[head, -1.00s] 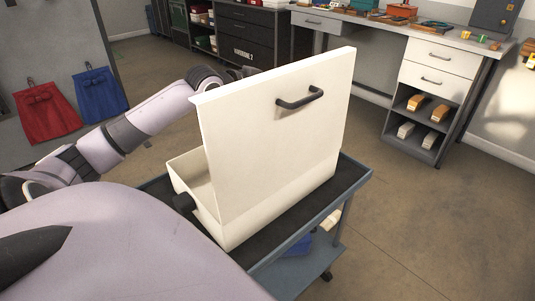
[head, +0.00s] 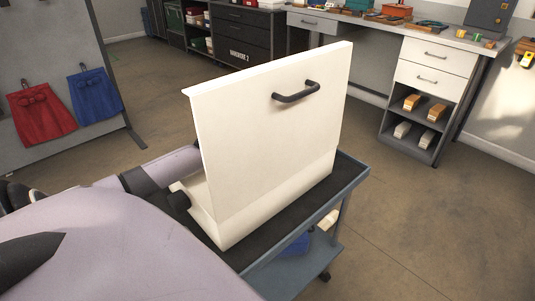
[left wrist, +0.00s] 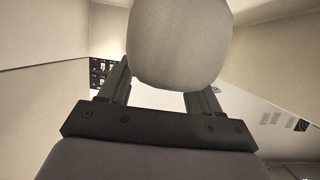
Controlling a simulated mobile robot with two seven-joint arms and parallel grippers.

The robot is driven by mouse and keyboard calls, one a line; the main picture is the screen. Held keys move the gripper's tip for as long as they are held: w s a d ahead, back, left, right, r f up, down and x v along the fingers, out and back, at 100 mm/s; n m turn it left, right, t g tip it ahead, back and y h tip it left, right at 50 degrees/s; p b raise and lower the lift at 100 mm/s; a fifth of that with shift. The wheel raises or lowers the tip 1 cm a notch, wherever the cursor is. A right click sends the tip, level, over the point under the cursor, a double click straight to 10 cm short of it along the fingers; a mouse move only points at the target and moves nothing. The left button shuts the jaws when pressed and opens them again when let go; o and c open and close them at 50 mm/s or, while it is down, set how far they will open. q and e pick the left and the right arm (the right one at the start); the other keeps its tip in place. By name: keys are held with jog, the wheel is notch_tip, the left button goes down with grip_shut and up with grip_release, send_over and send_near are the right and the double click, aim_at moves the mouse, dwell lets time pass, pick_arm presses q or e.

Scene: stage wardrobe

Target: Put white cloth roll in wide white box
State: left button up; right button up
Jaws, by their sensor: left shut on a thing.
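The wide white box (head: 285,195) stands on a dark-topped cart with its lid (head: 250,130) raised. The lid faces me and hides most of the box's inside. My left arm reaches behind the lid, so its gripper is hidden in the head view. In the left wrist view my left gripper (left wrist: 160,84) is shut on the white cloth roll (left wrist: 180,40), a rounded pale form between the fingers. Pale flat surfaces, apparently of the box, flank the roll there. I cannot tell whether the roll touches the box floor.
The blue-grey cart (head: 350,178) has a narrow bare dark margin around the box. A dark handle (head: 297,92) sticks out from the lid. A workbench (head: 405,30) with drawers stands at the back right. Open floor lies between.

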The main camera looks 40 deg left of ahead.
pick_arm(q)
notch_tip(320, 180, down, 3)
jog(key=shift+r, duration=0.1)
jog(key=shift+b, duration=0.35)
jog(key=o, duration=1.1)
jog(key=shift+p+v, duration=1.05)
jog(key=shift+v, duration=2.1)
jog(key=shift+s+r, duration=0.3)
jog(key=shift+s, duration=0.2)
